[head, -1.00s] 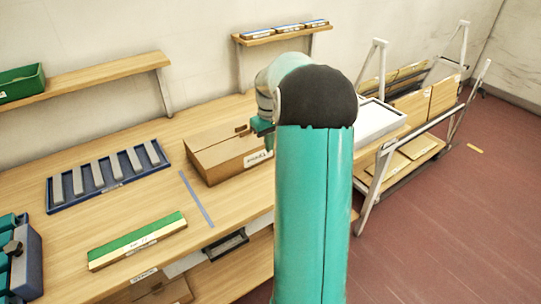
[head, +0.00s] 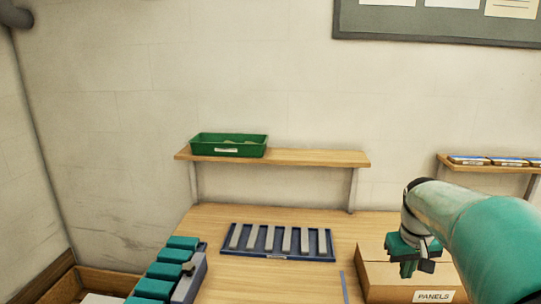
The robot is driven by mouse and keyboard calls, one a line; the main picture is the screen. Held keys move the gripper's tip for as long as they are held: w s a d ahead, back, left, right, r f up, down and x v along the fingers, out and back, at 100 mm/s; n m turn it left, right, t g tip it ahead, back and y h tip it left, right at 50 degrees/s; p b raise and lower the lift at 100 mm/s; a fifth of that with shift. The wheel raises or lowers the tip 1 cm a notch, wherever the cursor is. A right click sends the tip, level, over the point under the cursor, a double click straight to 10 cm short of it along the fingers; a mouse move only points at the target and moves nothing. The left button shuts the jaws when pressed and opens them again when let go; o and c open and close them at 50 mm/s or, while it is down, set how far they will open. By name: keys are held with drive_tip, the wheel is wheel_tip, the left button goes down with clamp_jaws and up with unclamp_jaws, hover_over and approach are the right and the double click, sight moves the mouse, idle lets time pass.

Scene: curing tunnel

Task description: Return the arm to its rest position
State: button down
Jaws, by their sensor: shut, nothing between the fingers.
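My arm enters the head view from the right edge, a teal and pale link reaching leftward. My gripper (head: 408,268) hangs at its end, pointing down in front of the cardboard box labelled PANELS (head: 378,278).
The wooden bench (head: 210,216) carries a blue tray with grey bars (head: 227,250) and a blue-grey holder with teal blocks (head: 190,285). Above are a left shelf (head: 315,158) with a green bin (head: 205,151) and a right shelf (head: 465,166). Open bench lies left of the box.

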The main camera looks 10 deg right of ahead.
drive_tip(key=s+a+t, duration=0.2)
drive_tip(key=s+a, duration=0.5)
drive_tip(key=a, duration=0.3)
drive_tip(key=s+a+r+n+t+y, duration=0.1)
drive_tip(key=s+a+t, duration=0.1)
drive_tip(key=s+a, duration=0.6)
drive_tip(key=a, duration=0.3)
drive_tip(key=shift+s+r, duration=0.2)
drive_tip(key=shift+s, duration=0.1)
drive_tip(key=shift+a, duration=0.1)
